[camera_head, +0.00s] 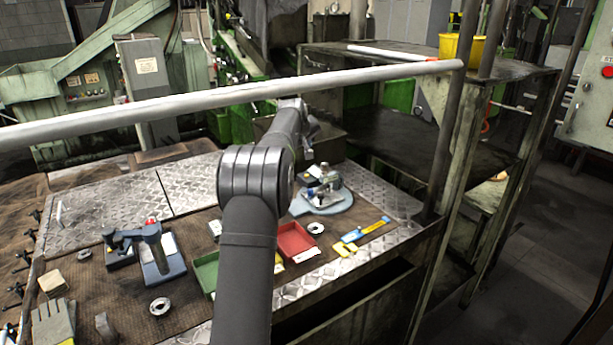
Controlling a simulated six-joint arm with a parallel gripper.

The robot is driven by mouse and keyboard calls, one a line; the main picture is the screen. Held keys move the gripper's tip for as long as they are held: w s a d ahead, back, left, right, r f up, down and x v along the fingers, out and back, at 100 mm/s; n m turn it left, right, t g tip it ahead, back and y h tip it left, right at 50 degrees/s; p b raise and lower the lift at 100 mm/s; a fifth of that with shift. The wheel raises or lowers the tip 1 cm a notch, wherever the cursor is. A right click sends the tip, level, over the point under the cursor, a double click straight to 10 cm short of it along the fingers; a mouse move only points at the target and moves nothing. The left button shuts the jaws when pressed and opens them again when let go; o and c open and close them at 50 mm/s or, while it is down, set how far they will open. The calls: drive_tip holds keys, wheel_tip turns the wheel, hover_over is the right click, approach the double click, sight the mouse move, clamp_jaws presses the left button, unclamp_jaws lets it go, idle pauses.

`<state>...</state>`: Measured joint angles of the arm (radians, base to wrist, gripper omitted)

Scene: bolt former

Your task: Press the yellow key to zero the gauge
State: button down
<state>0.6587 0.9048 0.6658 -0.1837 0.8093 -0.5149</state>
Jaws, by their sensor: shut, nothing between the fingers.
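No yellow key can be made out for certain at this size. A small device on a rounded pale-blue base (328,205) stands on the bench right of my arm; its details are too small to tell. A blue strip (372,230) with a yellow piece (344,249) at its lower left lies near the bench's right edge. A blue stand (158,258) with a red top and a dark box beside it stands on the left. My gripper (309,154) is small and partly hidden behind my arm; it is shut and empty, above and behind the pale-blue base.
A red tray (296,241) and a green tray (207,272) lie by my arm. Metal rings (160,306) and a glove (53,322) lie on the bench. A pale rail (160,106) crosses the view to a dark post (447,130). A yellow bucket (462,48) stands on the rack behind.

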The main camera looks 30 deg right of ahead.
sight(307, 176)
drive_tip(key=shift+w+a+r, duration=0.15)
drive_tip(key=shift+w, duration=0.05)
drive_tip(key=shift+f, duration=4.45)
drive_tip(key=shift+f, duration=0.1)
drive_tip(key=shift+f, duration=0.3)
drive_tip(key=shift+f, duration=0.4)
drive_tip(key=shift+r, duration=0.8)
